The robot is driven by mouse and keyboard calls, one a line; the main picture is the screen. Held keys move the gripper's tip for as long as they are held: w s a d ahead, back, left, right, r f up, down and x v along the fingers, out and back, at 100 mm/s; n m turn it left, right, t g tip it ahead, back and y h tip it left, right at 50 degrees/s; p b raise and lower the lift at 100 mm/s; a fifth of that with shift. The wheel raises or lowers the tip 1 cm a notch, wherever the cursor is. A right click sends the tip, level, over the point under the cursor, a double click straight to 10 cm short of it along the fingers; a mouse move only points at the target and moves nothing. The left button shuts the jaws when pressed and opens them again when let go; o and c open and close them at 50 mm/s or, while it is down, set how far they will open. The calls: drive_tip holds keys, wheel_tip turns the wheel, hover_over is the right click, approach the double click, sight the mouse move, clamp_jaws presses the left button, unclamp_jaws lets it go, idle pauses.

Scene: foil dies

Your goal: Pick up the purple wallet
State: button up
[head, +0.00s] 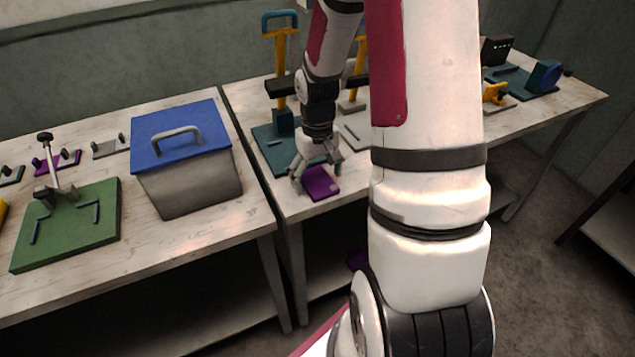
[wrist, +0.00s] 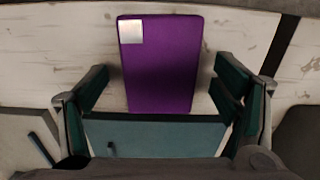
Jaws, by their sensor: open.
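The purple wallet (head: 321,184) lies flat near the front edge of the right-hand wooden table. In the wrist view the purple wallet (wrist: 160,72) is a purple rectangle with a pale square at its upper left corner. My gripper (head: 316,178) is above the wallet, pointing down. In the wrist view my gripper (wrist: 160,90) is open, with one finger on each side of the wallet and visible gaps between. Nothing is held. I cannot tell how high the fingertips are above the table.
A grey box with a blue lid (head: 185,165) stands on the left table. A gap (head: 250,150) separates the tables.

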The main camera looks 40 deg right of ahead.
sight(318, 180)
drive_tip(key=shift+c, duration=0.6)
drive_tip(key=c, duration=1.2)
drive_tip(key=shift+r, duration=0.15)
drive_tip(key=shift+c, duration=0.2)
drive_tip(key=shift+r, duration=0.55)
wheel_tip(318, 180, up, 2)
drive_tip(key=shift+r, duration=0.25)
drive_tip(key=s+a+r+p, duration=0.1)
drive_tip(key=s+a+p, duration=0.3)
drive_tip(key=s+p, duration=0.4)
drive_tip(key=s, duration=0.7)
drive_tip(key=shift+s+a+r+p, duration=0.15)
drive_tip(key=shift+s+p, duration=0.05)
drive_tip(key=shift+p, duration=0.2)
